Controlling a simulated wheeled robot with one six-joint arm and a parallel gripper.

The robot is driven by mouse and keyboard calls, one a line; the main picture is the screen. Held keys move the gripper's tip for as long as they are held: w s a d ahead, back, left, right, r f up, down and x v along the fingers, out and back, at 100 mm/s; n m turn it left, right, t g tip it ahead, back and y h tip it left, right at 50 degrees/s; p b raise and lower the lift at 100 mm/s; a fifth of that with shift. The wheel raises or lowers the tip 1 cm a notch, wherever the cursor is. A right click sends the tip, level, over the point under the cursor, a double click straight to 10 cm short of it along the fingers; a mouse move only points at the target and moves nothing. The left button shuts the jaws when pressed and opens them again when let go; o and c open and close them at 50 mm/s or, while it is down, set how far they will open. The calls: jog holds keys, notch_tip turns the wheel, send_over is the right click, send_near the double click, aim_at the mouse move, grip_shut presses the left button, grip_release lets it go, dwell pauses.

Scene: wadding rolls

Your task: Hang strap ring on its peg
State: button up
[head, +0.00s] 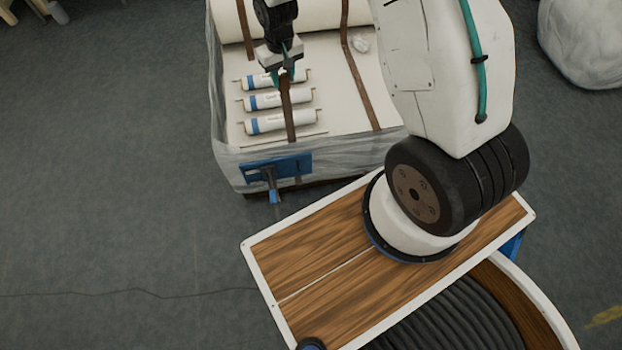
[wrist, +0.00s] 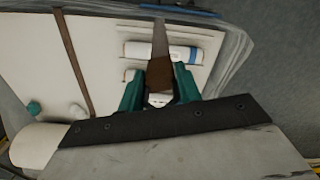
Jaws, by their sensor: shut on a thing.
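My gripper (head: 286,76) has teal fingers and is shut on the end of a brown strap (head: 290,115), above the white bed of the wrapped load. In the wrist view the strap (wrist: 160,72) lies between the two fingers (wrist: 159,92). A small pale piece (wrist: 158,99) shows at the grip; I cannot tell if it is the ring. The strap runs from my gripper toward the load's front edge. On that front face is a blue plate (head: 290,168) with a blue peg-like part (head: 271,183) sticking out, apart from my gripper. A blue strip (wrist: 180,10) shows at the wrist view's top.
Several white rolls with blue bands (head: 280,121) lie beside and under the strap. Another brown strap (head: 360,85) crosses the bed to the right. A large white roll (head: 320,18) lies at the back. Grey floor (head: 120,150) is clear to the left.

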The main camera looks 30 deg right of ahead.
send_over(298, 164)
jog(key=a, duration=0.1)
notch_tip(298, 164, down, 18)
jog(key=s+a+f+m, duration=0.1)
jog(key=s+f, duration=0.4)
jog(key=f, duration=0.4)
jog(key=s+a+f+m, duration=0.1)
jog(key=s+f, duration=0.4)
jog(key=f, duration=0.3)
jog(key=shift+m, duration=0.9)
jog(key=shift+w+d+f, duration=0.4)
jog(key=shift+w+f, duration=0.45)
jog(key=shift+w, duration=0.55)
jog(key=shift+w+d+f, duration=0.4)
jog(key=shift+w+f, duration=0.5)
jog(key=shift+w, duration=0.45)
jog(key=shift+w+d+f, duration=0.4)
jog(key=shift+w+f, duration=0.45)
jog(key=shift+w, duration=0.55)
jog(key=shift+w+d+f, duration=0.2)
jog(key=shift+w+f, duration=0.15)
jog(key=shift+w, duration=0.25)
jog(key=shift+w, duration=0.1)
jog(key=o, duration=1.1)
jog(key=shift+w, duration=0.1)
